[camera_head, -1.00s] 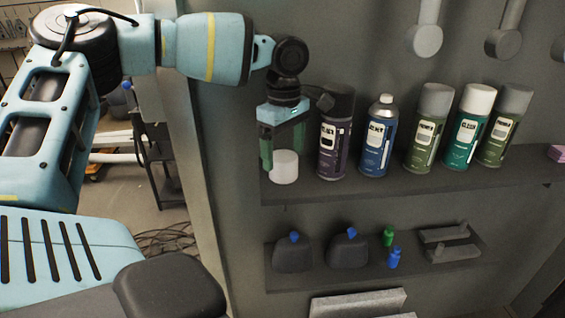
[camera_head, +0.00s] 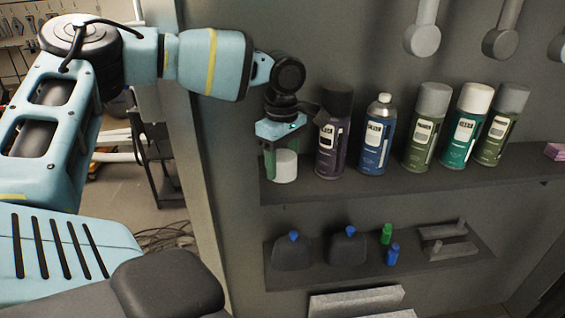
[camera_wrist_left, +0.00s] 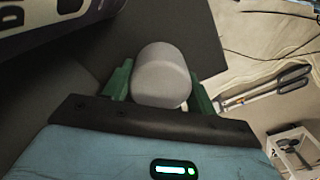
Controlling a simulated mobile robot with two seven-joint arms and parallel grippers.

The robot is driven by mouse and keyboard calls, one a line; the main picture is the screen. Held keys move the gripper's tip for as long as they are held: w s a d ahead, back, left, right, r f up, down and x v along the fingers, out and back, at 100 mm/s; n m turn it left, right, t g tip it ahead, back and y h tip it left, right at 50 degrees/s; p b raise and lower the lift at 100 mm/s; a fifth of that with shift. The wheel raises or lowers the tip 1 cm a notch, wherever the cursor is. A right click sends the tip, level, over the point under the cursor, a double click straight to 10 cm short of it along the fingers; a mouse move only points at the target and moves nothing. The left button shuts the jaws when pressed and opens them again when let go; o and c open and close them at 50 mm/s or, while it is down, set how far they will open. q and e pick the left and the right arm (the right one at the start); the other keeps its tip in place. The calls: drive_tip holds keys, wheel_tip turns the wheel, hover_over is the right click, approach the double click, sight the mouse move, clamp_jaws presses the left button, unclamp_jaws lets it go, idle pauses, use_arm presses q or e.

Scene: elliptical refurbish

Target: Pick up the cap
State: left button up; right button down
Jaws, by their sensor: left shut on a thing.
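The cap (camera_head: 285,167) is a short white cylinder at the left end of the upper shelf. In the left wrist view the cap (camera_wrist_left: 161,78) sits between the two green fingers. My left gripper (camera_head: 283,160) points down over the cap and is shut on it, with one finger on each side. I cannot tell whether the cap still touches the shelf. My right gripper is in neither view.
On the upper shelf (camera_head: 415,188), a dark purple spray can (camera_head: 331,140) stands just right of my left gripper. A blue spray can (camera_head: 376,142) and several other cans follow it. The lower shelf (camera_head: 375,272) holds dark bottles and small blue and green bottles.

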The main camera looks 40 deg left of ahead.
sight(283, 155)
use_arm(q)
drive_tip(key=shift+r, duration=0.1)
